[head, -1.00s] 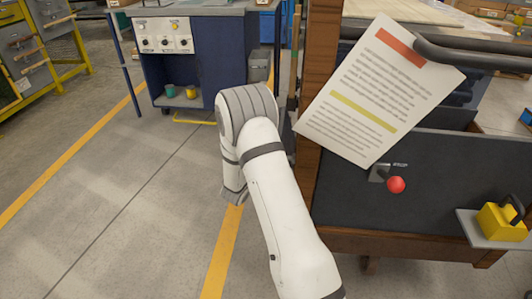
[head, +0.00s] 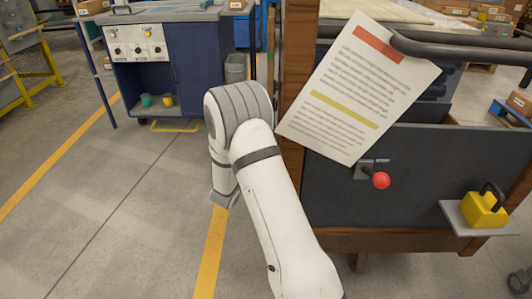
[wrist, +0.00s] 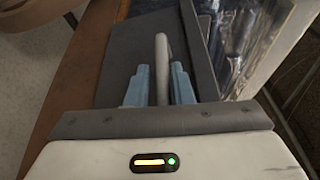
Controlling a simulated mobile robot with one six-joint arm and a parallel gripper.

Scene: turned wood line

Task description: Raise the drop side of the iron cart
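The cart's dark side panel (head: 420,195) stands upright at the right of the head view, beside a wooden post (head: 298,65). A latch with a red ball knob (head: 381,180) sits on the panel. My arm reaches forward, left of the post; my gripper is hidden in the head view. The handle stands over a dark grey plate (wrist: 120,75). I cannot tell which part of the cart this is.
A printed sheet (head: 355,95) hangs over the panel's upper left, near a dark tubular rail (head: 460,45). A yellow block with a handle (head: 484,209) rests on a small grey shelf (head: 462,222). A blue cabinet (head: 190,65) stands behind. The floor at left is clear.

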